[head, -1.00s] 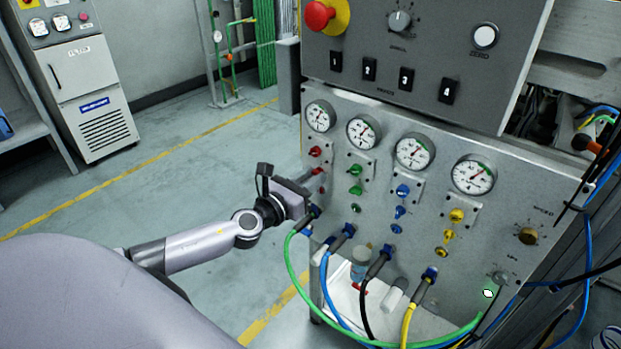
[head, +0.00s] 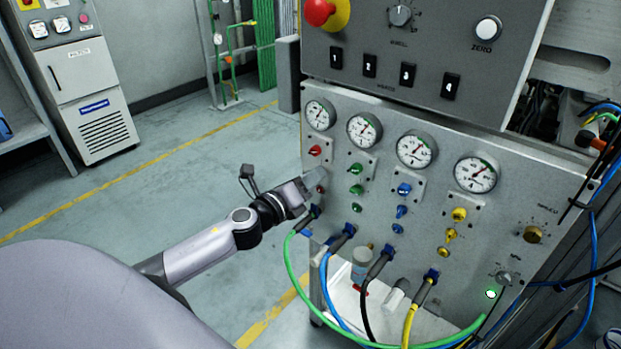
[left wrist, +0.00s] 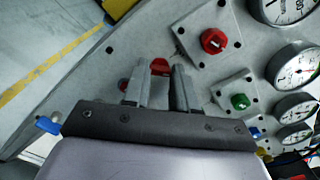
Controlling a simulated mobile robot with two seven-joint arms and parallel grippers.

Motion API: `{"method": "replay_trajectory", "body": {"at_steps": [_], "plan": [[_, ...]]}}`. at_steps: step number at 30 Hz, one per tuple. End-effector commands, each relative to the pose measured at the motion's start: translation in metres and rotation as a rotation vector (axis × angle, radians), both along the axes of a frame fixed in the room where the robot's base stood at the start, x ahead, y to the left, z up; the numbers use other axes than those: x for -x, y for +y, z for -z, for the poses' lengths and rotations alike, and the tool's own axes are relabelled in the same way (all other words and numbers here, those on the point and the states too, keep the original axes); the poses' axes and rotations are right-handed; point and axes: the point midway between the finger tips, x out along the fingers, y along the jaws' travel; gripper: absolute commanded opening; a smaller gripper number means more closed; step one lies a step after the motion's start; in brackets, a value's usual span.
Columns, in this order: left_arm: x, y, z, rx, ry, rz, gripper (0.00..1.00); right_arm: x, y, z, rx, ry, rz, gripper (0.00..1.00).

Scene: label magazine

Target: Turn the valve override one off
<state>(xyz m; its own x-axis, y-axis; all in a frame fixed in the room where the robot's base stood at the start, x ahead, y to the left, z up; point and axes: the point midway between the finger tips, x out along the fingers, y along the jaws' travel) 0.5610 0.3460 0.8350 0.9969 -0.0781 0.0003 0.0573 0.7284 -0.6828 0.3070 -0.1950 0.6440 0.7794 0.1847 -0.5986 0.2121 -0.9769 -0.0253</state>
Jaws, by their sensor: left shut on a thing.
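The grey valve panel has a column of red controls at its left, under the first gauge (head: 320,115). The upper red knob (head: 314,151) is clear of my gripper and also shows in the left wrist view (left wrist: 213,40). My left gripper (head: 318,179) is at the red override lever below that knob. In the left wrist view, this lever (left wrist: 160,67) shows as red between the fingertips, and the fingers are shut on it. The head view mostly hides the lever behind the gripper. My right gripper is not in view.
Green (head: 356,189), blue (head: 401,212) and yellow (head: 450,234) levers stand to the right in similar columns. Hoses plug in below, with the green hose (head: 291,262) close under my gripper. Open floor lies to the left.

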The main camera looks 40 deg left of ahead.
Motion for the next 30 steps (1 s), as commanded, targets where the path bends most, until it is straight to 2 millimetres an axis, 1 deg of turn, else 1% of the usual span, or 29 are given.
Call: {"method": "replay_trajectory", "body": {"at_steps": [9,18,24,30], "plan": [[0.0,-0.001,0.0,0.303,0.026,0.001,0.0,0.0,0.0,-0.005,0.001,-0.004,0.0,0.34],[0.0,0.0,0.0,0.566,0.046,-0.001,0.0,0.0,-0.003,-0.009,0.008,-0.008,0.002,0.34],[0.0,0.0,0.0,0.698,0.057,-0.001,0.0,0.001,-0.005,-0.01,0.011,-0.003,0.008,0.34],[0.0,0.0,0.001,0.784,0.064,0.0,0.0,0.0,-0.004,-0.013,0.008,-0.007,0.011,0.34]]}}
